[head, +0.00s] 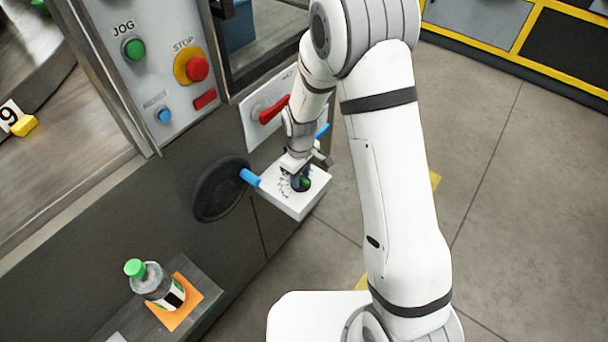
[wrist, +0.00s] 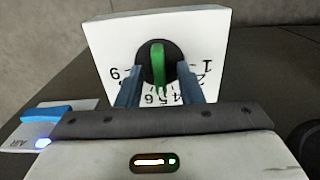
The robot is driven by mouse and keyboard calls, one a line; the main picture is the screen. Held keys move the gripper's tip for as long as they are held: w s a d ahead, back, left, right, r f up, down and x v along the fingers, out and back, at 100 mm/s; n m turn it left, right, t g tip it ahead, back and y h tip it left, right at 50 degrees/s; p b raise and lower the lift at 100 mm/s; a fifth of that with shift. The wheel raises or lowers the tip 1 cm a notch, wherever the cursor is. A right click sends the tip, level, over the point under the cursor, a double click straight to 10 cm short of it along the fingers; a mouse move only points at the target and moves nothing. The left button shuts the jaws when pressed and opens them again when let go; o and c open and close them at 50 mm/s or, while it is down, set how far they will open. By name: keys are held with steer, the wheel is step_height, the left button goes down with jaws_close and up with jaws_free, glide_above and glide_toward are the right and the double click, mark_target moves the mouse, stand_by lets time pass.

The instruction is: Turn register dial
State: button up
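The register dial (wrist: 158,58) is a black disc with a raised green bar across it, on the face of a white box (wrist: 105,40) with printed numbers around it. In the wrist view the green bar stands nearly upright, its lower end toward the 5 and 6. My gripper (wrist: 158,70) is open, its two blue-grey fingers at the left and right of the green bar with gaps on both sides. The fingers overlap the lower edges of the disc, and I cannot tell whether they touch it. In the head view my gripper (head: 298,178) is over the dial, partly hiding it.
A black handwheel (head: 215,190) with a blue handle is left of the box. A red lever (head: 273,109) is on a panel above. A green-capped bottle (head: 158,288) stands on an orange mat at lower left. Stop and jog buttons are at upper left.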

mark_target(301, 178)
steer(key=shift+f, duration=0.1)
jaws_close()
stand_by(0.3)
steer(key=shift+m+b, duration=0.55)
steer(key=shift+m, duration=1.45)
jaws_free()
steer(key=shift+r+p, duration=0.35)
steer(key=shift+r, duration=3.55)
